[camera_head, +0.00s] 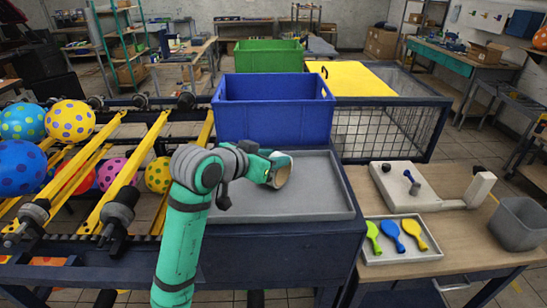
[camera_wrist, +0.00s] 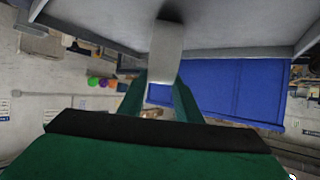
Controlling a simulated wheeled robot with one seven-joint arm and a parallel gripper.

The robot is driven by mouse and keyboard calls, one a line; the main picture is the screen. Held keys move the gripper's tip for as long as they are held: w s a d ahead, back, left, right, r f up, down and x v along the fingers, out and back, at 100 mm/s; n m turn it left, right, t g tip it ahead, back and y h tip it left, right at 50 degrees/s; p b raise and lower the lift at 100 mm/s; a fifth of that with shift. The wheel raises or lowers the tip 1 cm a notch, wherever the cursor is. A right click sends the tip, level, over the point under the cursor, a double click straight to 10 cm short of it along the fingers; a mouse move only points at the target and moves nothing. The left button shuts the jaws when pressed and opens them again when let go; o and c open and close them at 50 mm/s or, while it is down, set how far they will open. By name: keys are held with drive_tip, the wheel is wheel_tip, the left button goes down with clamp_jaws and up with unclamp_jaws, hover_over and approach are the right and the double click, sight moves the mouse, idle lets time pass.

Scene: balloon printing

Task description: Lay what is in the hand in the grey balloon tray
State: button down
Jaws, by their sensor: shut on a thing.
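My gripper (camera_wrist: 163,88) has two green fingers closed on a pale grey, block-like piece (camera_wrist: 167,52) in the wrist view. What the piece is, I cannot tell. In the head view my arm's end is over a wide grey tray (camera_head: 322,204) on a dark cabinet; the fingers and the held piece do not show clearly there. A smaller light grey tray (camera_head: 413,256) lies on the wooden table at right. It holds a green flat balloon (camera_head: 373,232), a blue one (camera_head: 391,235) and a yellow one (camera_head: 414,231).
A blue bin (camera_head: 270,118) stands just behind the wide tray and also shows in the wrist view (camera_wrist: 235,95). A white fixture (camera_head: 405,187) and a grey bin (camera_head: 518,224) stand on the right table. Inflated dotted balloons (camera_head: 71,121) rest on the yellow-railed rack at left.

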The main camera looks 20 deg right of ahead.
drive_tip(key=c, duration=1.6)
unclamp_jaws()
drive_tip(key=shift+c, duration=0.2)
drive_tip(key=o, duration=0.4)
drive_tip(key=shift+c, duration=0.2)
